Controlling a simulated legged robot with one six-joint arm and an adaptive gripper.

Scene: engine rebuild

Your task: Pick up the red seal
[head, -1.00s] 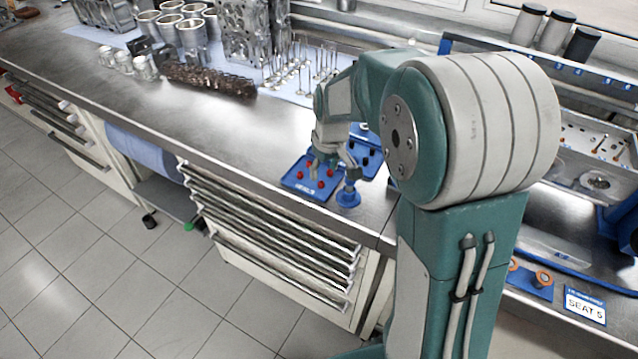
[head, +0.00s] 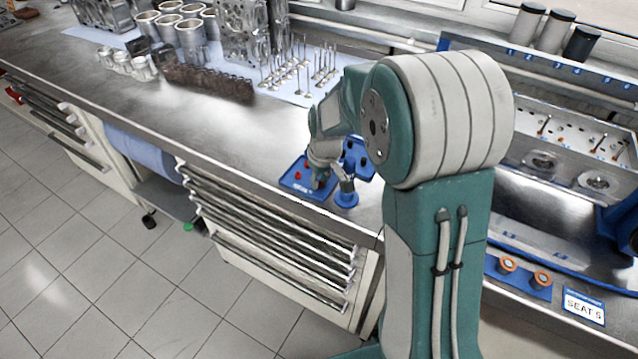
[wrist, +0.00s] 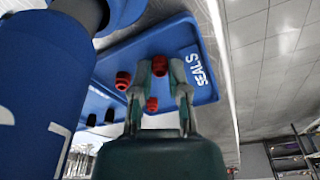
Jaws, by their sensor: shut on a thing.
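The blue seals tray (head: 287,187) lies near the bench's front edge, with red seals on it. In the wrist view the tray (wrist: 205,92) carries white SEALS lettering. My gripper (head: 320,184) is down at the tray's front right part. In the wrist view my gripper (wrist: 160,70) has its fingertips on both sides of a red seal (wrist: 159,65) and is shut on it. Two other red seals (wrist: 123,80) (wrist: 152,104) are nearby. In the head view the held seal is hidden by my gripper; other red seals (head: 297,177) show left of it.
A second blue tray (head: 357,146) with black pieces is behind.

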